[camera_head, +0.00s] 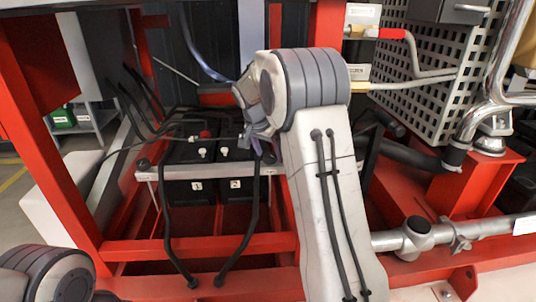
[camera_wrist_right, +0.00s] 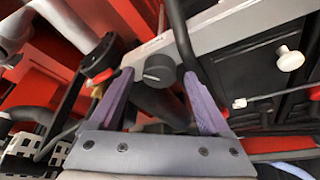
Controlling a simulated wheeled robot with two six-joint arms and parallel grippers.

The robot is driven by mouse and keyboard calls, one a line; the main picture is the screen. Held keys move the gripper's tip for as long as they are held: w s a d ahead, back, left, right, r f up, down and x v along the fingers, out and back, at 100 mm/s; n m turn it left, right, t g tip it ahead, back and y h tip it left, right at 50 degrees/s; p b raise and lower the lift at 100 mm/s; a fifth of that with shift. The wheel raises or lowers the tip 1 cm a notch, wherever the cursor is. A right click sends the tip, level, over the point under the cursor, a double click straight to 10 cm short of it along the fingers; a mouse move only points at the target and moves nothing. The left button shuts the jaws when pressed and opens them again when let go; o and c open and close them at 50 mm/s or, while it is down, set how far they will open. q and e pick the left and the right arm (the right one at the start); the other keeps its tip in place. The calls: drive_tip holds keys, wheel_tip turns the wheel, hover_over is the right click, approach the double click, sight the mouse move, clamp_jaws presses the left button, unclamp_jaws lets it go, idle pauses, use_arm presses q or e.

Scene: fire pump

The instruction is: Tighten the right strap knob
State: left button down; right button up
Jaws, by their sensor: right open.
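In the right wrist view, a round dark grey strap knob (camera_wrist_right: 159,68) with a lighter pointer mark sits at the end of a pale metal strap (camera_wrist_right: 228,38). My right gripper (camera_wrist_right: 158,78) is open, with one purple finger on each side of the knob. I cannot tell whether the fingers touch it. In the head view, my right arm hides this knob, and only a bit of the purple finger shows. The same strap (camera_head: 222,168) crosses two black batteries labelled 1 (camera_head: 190,190) and 2 (camera_head: 236,189). Another black knob (camera_head: 143,164) is at its left end. My left gripper is out of view.
Black hoses (camera_head: 166,215) hang in front of the batteries. The red frame (camera_head: 200,248) surrounds them. A perforated metal guard (camera_head: 440,75) and silver pipes (camera_head: 400,240) stand at right. A black cable (camera_wrist_right: 180,35) passes close to the right finger.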

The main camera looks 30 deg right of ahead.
drive_tip(key=shift+c, duration=0.3)
drive_tip(key=c, duration=1)
drive_tip(key=shift+a, duration=0.15)
clamp_jaws()
drive_tip(key=m+p, duration=0.1)
drive_tip(key=m+g+p, duration=0.1)
drive_tip(key=m+p, duration=0.1)
drive_tip(key=shift+w+r+m+p, duration=0.15)
drive_tip(key=shift+r+m+p, duration=0.05)
drive_tip(key=shift+m+p, duration=0.1)
drive_tip(key=m+g+p, duration=0.1)
drive_tip(key=m+p, duration=0.1)
drive_tip(key=shift+w+m, duration=0.1)
drive_tip(key=shift+m, duration=0.2)
drive_tip(key=shift+f+m+g+p, duration=0.1)
drive_tip(key=shift+m+g+p, duration=0.3)
drive_tip(key=shift+m+p, duration=0.35)
